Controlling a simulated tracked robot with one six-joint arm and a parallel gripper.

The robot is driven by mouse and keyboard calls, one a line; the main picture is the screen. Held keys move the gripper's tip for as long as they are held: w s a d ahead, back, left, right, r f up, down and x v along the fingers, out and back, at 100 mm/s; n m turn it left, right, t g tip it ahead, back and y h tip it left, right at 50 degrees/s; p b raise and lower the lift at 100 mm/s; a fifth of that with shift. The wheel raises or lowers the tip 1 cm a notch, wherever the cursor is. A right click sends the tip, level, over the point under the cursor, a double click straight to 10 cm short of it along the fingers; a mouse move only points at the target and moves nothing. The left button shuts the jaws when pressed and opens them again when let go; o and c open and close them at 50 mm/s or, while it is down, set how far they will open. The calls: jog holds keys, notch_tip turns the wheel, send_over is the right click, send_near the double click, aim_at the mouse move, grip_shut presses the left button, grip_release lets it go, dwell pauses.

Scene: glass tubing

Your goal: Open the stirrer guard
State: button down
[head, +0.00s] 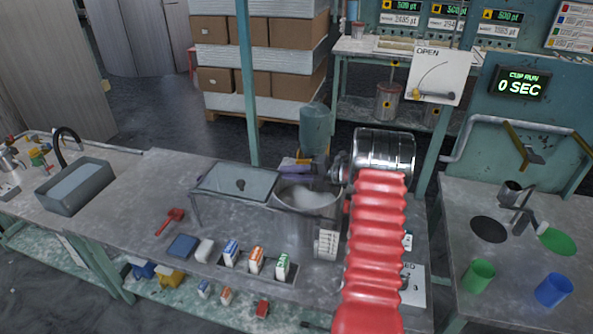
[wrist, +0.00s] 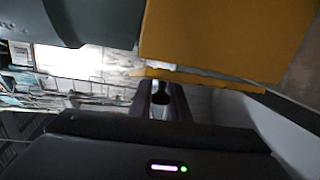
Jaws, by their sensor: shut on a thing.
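The stirrer guard (head: 222,184) appears to be the clear, dark-edged panel to the left of the stirrer's metal pot (head: 318,215) in the head view. It lies clear of most of the pot's mouth, and pale contents show inside. My gripper (head: 287,171) reaches in from the right, behind the pot's rim, to the guard's right back edge. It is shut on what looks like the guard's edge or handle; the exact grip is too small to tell. In the wrist view, my gripper's dark fingers (wrist: 160,98) show close together at the centre, with the held part mostly hidden.
A grey-green stirrer column (head: 315,128) stands behind the pot. A large yellow block (wrist: 225,38) is close above my fingers in the wrist view. Small cartons (head: 256,260) stand in front of the guard. A green post (head: 246,80) rises behind.

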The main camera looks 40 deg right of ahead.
jog(key=shift+s+f+n+g+y, duration=0.1)
jog(key=shift+s+n+g+y, duration=0.2)
jog(key=shift+s+y, duration=0.2)
jog(key=c, duration=1.9)
grip_release()
jog(key=shift+c, duration=0.2)
